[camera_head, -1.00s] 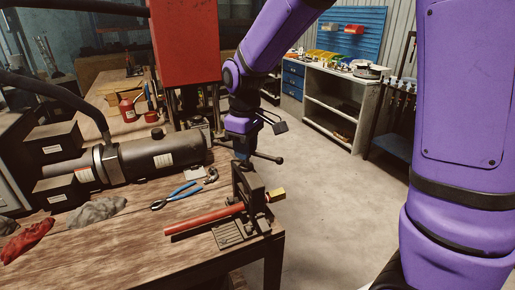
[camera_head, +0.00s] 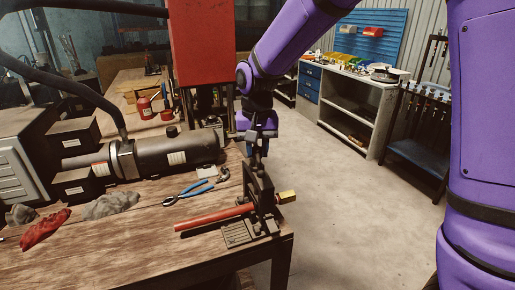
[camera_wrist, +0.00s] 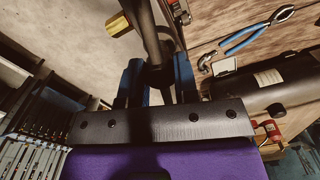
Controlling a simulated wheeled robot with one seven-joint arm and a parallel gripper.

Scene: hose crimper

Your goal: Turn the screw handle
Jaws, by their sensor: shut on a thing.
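The dark hose crimper (camera_head: 257,195) stands upright on the front right corner of the wooden table, its base plate flat on the top. A red hose (camera_head: 215,216) runs into it from the left, and a brass-coloured fitting (camera_head: 287,197) sticks out on its right. My gripper (camera_head: 257,157) is over the top of the crimper, at its screw. In the wrist view my gripper's blue fingers (camera_wrist: 157,75) are shut on the dark screw handle (camera_wrist: 155,76). The fingers and the crimper frame hide much of the handle.
Blue-handled pliers (camera_head: 187,191) and a small clamp lie left of the crimper. A dark cylinder (camera_head: 165,157) lies behind them. Grey and red rags (camera_head: 45,228) lie at the left. A red machine column (camera_head: 202,45) stands behind. Floor right of the table is clear.

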